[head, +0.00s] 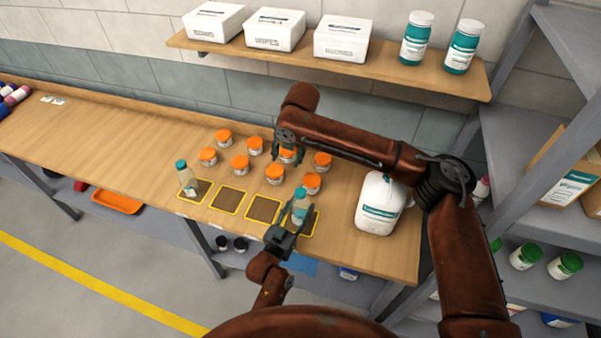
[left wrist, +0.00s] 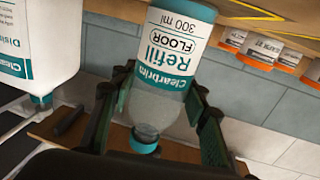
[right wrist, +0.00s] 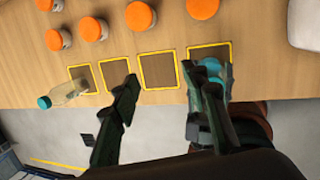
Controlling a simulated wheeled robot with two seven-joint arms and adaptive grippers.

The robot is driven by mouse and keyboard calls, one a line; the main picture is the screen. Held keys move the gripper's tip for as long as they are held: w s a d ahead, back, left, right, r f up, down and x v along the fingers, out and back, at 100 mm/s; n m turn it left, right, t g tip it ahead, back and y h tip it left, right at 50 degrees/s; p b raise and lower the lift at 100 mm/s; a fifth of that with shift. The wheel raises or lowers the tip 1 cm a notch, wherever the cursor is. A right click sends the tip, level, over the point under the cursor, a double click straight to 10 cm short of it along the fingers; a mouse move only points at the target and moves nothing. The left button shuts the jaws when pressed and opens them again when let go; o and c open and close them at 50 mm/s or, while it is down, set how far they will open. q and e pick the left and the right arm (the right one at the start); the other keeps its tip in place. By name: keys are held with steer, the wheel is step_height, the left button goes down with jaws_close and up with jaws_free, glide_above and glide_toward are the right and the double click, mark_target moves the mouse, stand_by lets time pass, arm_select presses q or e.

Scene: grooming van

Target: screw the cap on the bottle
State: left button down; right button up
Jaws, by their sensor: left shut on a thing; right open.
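A clear bottle (head: 299,211) with a white label stands upright at the right-most yellow-framed square. My left gripper (head: 289,229) is shut on it from the front. In the left wrist view the bottle (left wrist: 170,60) appears upside down between the fingers (left wrist: 160,115), with a teal cap (left wrist: 144,146) at its neck. I cannot tell how tightly the cap sits. My right gripper (head: 288,152) is open and empty above the orange-lidded jars, behind the bottle. In the right wrist view, its fingers (right wrist: 160,75) are apart, and one partly hides the held bottle's teal top (right wrist: 216,87).
Another teal-capped bottle (head: 187,179) stands at the left-most square. Several orange-lidded jars (head: 240,164) stand behind the squares. A white jug (head: 381,204) stands close on the right. A shelf (head: 370,67) with boxes hangs above.

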mark_target(300, 192)
steer(key=s+d+n+g, duration=0.1)
steer(key=s, duration=0.1)
steer(key=s+d+n+h, duration=0.1)
steer(key=s+d, duration=0.1)
steer(key=s+d+n+g+h, duration=0.1)
steer(key=s, duration=0.1)
steer(key=shift+d+f+n+g, duration=0.2)
steer(key=shift+f+n+g, duration=0.1)
steer(key=shift+n, duration=0.1)
steer(key=shift+f, duration=4.05)
steer(key=shift+c, duration=0.2)
